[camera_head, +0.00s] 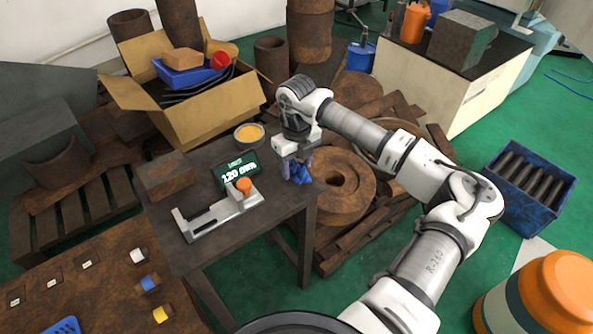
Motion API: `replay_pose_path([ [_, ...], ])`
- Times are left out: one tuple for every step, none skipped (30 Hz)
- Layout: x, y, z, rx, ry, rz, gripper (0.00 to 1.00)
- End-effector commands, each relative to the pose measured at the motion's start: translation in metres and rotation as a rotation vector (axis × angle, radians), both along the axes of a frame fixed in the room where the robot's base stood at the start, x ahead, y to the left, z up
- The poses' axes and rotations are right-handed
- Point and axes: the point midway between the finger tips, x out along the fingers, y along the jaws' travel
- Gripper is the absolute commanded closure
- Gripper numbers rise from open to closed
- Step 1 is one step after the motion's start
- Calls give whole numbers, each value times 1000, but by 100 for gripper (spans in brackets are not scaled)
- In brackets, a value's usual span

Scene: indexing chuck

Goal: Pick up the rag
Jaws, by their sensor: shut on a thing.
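The rag (299,173) is a crumpled blue cloth at the right end of the small dark table (190,222). My gripper (297,167) points down at it from above and is shut on it. The fingers are partly hidden by the rag and the wrist. The rag is at or just above the table top; I cannot tell whether it touches.
On the table are a grey fixture with an orange knob (244,185), a green display (234,172), a tin with yellow contents (249,134) and a brown block (167,176). A cardboard box (215,110) stands behind. Rusty discs (345,190) lie to the right.

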Motion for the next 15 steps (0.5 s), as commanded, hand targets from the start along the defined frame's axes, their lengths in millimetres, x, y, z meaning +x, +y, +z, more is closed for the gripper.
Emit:
replay_pose_path([
  [1, 0, 10, -2, -5, 0, 72],
  [1, 0, 17, -2, -5, 0, 72],
  [1, 0, 27, -3, -6, 0, 72],
  [1, 0, 35, -3, -6, 1, 72],
  [1, 0, 44, -3, -6, 0, 72],
  [1, 0, 56, -3, -6, 0, 72],
  [1, 0, 65, -4, -7, 1, 72],
  [1, 0, 75, -3, -7, 0, 72],
  [1, 0, 87, -3, -6, 0, 72],
  [1, 0, 95, -3, -6, 0, 72],
  [1, 0, 104, -3, -6, 0, 72],
  [1, 0, 114, -3, -6, 0, 72],
  [1, 0, 122, -2, -4, 1, 72],
  [1, 0, 128, -3, -5, -1, 72],
  [1, 0, 137, -2, -4, 0, 72],
])
